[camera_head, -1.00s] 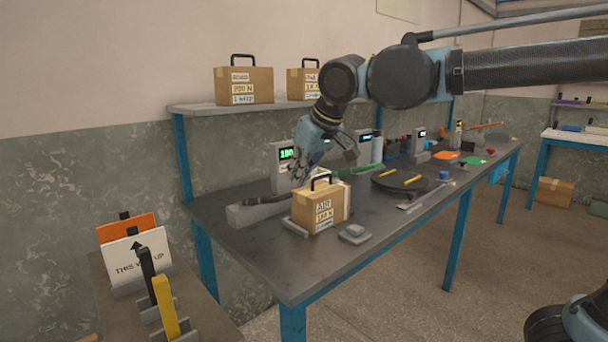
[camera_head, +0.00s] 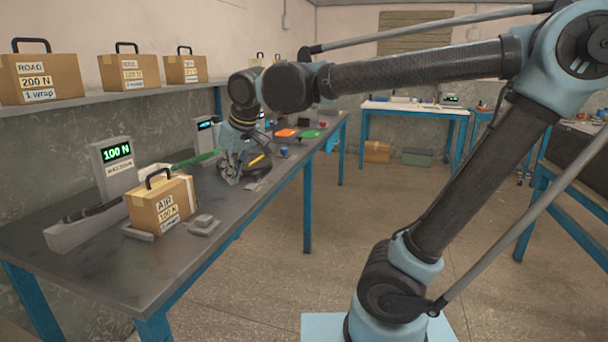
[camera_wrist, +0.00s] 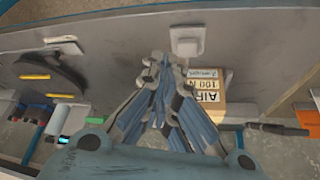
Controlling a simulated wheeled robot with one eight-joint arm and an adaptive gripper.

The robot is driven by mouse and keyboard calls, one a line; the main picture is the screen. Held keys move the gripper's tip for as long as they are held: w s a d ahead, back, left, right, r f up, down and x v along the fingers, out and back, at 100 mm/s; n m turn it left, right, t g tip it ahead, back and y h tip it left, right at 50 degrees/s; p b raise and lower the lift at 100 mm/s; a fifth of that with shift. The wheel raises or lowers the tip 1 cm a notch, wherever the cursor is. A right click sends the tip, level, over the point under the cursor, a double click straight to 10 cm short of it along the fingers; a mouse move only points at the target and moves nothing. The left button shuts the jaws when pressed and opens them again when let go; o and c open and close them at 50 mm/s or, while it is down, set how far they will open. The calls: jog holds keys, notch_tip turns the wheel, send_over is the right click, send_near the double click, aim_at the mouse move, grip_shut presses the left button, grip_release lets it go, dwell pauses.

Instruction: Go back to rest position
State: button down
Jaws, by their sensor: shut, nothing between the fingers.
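My gripper (camera_head: 230,176) hangs above the dark workbench (camera_head: 215,236), to the right of the AIR 100 N carton in the head view. In the wrist view my gripper (camera_wrist: 161,60) points at the bench top with its fingers together and nothing held. The cardboard carton (camera_head: 160,207), marked AIR 100 N with a black handle, stands upright on the bench. It also shows in the wrist view (camera_wrist: 204,85), just right of my fingers and apart from them in the picture.
A display unit (camera_head: 116,168) reading 100 N stands behind the carton. A small grey block (camera_head: 204,222) lies to the carton's right. Labelled cartons (camera_head: 40,78) line the shelf above. A round dark tray with yellow bars (camera_wrist: 48,80) lies along the bench. Open floor (camera_head: 270,270) lies right of it.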

jog(key=w+d+f+m+h, duration=0.1)
jog(key=w+d+f+m, duration=0.15)
jog(key=d, duration=0.45)
jog(key=w+d+f+m+h, duration=0.1)
jog(key=d+f, duration=0.2)
jog(key=d, duration=0.4)
jog(key=w+d+f+m, duration=0.1)
jog(key=d+f, duration=0.2)
jog(key=d, duration=0.4)
jog(key=s+d+f+m+h, duration=0.1)
jog(key=s+d+f+m, duration=0.1)
jog(key=s+d+f, duration=0.2)
jog(key=s+d+f+m+g+h, duration=0.1)
jog(key=s+d+f+m, duration=0.2)
jog(key=d+f, duration=0.6)
jog(key=s+d, duration=0.1)
jog(key=d, duration=0.3)
jog(key=shift+s+d+m, duration=0.15)
jog(key=shift+s+m, duration=0.15)
jog(key=shift+m, duration=0.05)
